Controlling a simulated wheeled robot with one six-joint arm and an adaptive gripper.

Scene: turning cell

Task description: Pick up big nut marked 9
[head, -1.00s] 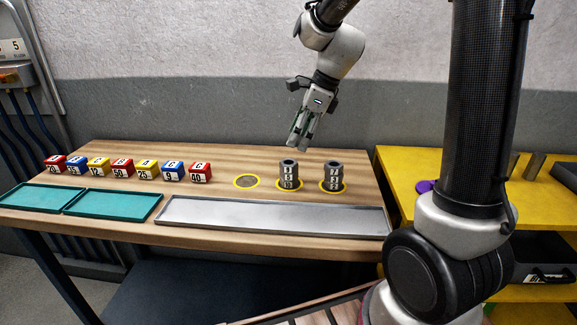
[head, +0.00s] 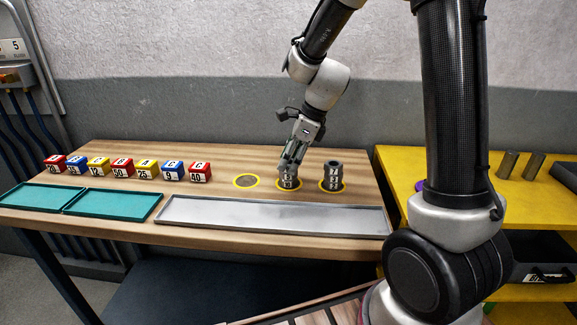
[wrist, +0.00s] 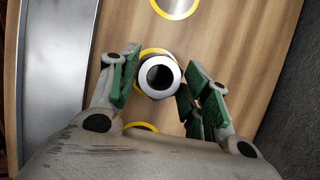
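Two stacks of dark grey nuts with white number labels stand on yellow-ringed spots: a middle stack (head: 289,185) and a right stack (head: 333,177). The numbers are too small to read surely, so I cannot tell which nut is marked 9. My gripper (head: 290,164) points down at the middle stack and hides its upper part. In the wrist view, the top nut (wrist: 141,78) of that stack is a pale ring around a dark hole. The green-padded fingers of my gripper (wrist: 161,68) are open on either side of it, with small gaps showing.
An empty yellow-ringed spot (head: 246,181) lies left of the middle stack. A long grey metal tray (head: 270,216) lies in front, with teal trays (head: 112,205) to its left. Several coloured numbered boxes (head: 122,170) stand at the left. A yellow shelf (head: 405,173) stands at the right.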

